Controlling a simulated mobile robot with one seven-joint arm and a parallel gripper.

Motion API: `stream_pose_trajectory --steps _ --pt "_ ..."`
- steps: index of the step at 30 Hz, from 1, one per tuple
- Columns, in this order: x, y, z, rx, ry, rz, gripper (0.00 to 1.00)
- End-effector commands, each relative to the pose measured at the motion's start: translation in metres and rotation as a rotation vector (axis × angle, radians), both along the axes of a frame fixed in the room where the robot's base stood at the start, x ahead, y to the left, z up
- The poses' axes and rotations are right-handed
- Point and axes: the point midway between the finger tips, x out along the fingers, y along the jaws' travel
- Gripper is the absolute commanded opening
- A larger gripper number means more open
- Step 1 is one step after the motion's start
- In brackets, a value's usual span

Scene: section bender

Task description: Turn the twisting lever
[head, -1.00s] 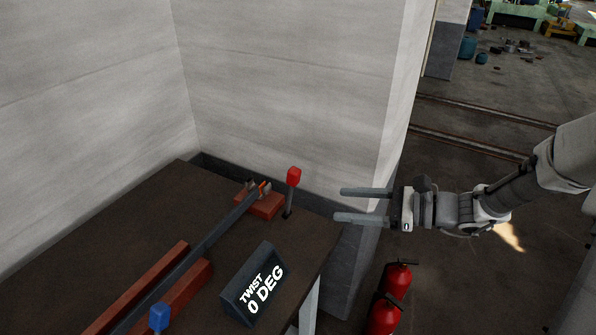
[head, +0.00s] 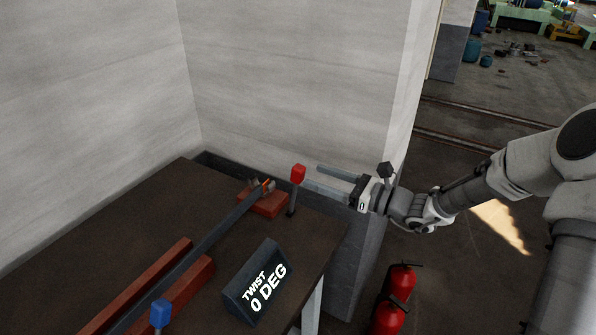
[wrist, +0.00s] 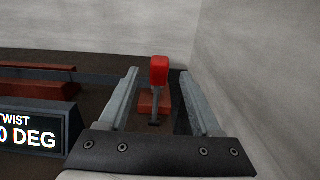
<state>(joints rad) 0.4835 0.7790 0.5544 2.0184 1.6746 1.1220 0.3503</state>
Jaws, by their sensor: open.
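The lever with the red knob (head: 298,174) stands upright near the far right corner of the bench. A lever with a blue knob (head: 160,313) stands at the near left of the bench. My gripper (head: 311,177) is open, its fingers pointing left at the red knob. In the wrist view the red knob (wrist: 159,70) shows between the two open fingers (wrist: 157,77), close to their tips; I cannot tell whether a finger touches it. The sign (head: 257,283) reads "TWIST 0 DEG".
A long dark bar (head: 212,236) lies across red blocks (head: 262,203) on the bench (head: 100,232). Pale walls (head: 290,80) close in the back and left. Red fire extinguishers (head: 392,300) stand on the floor right of the bench.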

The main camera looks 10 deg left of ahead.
Motion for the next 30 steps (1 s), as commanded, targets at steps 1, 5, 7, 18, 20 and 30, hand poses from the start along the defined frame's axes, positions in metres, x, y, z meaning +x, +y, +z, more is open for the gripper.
stream_pose_trajectory --steps 1,5,7,18,20,30 --pt "0.003 0.012 -0.001 0.003 -0.001 0.004 0.65" --pt "0.011 0.034 0.000 0.002 -0.002 0.004 0.65" --pt "0.014 0.043 0.000 0.001 -0.001 0.002 0.65" --pt "0.021 0.060 0.000 0.000 0.000 0.000 0.65" --pt "0.021 0.060 0.000 0.000 0.000 0.000 0.65" --pt "0.021 0.060 0.000 0.000 0.000 0.000 0.18"
